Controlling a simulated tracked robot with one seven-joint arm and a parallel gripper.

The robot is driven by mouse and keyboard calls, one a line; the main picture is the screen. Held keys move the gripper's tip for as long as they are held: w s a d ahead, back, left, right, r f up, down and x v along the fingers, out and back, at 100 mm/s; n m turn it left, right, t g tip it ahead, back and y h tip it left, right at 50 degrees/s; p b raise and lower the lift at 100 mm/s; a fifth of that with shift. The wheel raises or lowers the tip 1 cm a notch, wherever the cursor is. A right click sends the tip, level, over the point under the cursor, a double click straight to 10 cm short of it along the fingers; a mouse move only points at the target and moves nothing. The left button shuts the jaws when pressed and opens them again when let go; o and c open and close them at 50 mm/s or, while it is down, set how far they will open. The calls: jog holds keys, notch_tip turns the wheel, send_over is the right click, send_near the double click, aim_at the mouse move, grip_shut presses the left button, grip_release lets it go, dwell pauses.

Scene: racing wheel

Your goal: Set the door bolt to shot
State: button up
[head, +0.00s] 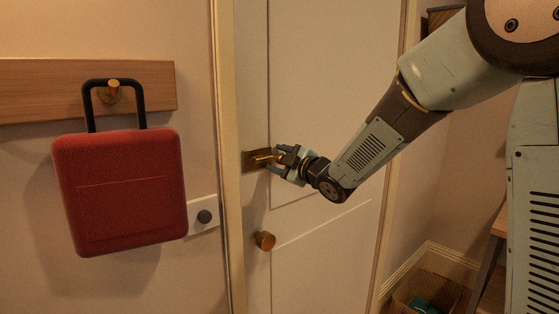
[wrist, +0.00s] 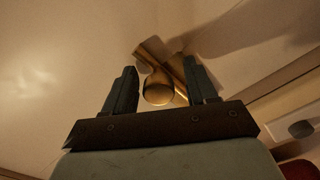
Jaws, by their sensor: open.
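The brass door bolt (head: 255,159) is mounted on the left edge of the white door (head: 320,120), above the door knob. My gripper (head: 279,161) is at the bolt's right end in the head view. In the wrist view, my gripper (wrist: 160,88) is open, with its two dark fingers on either side of the bolt's round brass knob (wrist: 158,88). The brass plate of the bolt (wrist: 152,52) shows behind the knob. I cannot tell whether the fingers touch the knob. The bolt's far end is hard to make out, so its position is unclear.
A round brass door knob (head: 265,240) sits below the bolt. A red bag (head: 120,190) hangs from a peg on a wooden rail (head: 40,85) at left. A wall plate with a dark dial (head: 204,216) is beside the door frame. A basket (head: 425,295) stands at lower right.

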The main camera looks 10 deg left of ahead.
jog(key=shift+w+a, duration=0.15)
jog(key=shift+c, duration=0.4)
jog(key=shift+f, duration=0.1)
grip_shut()
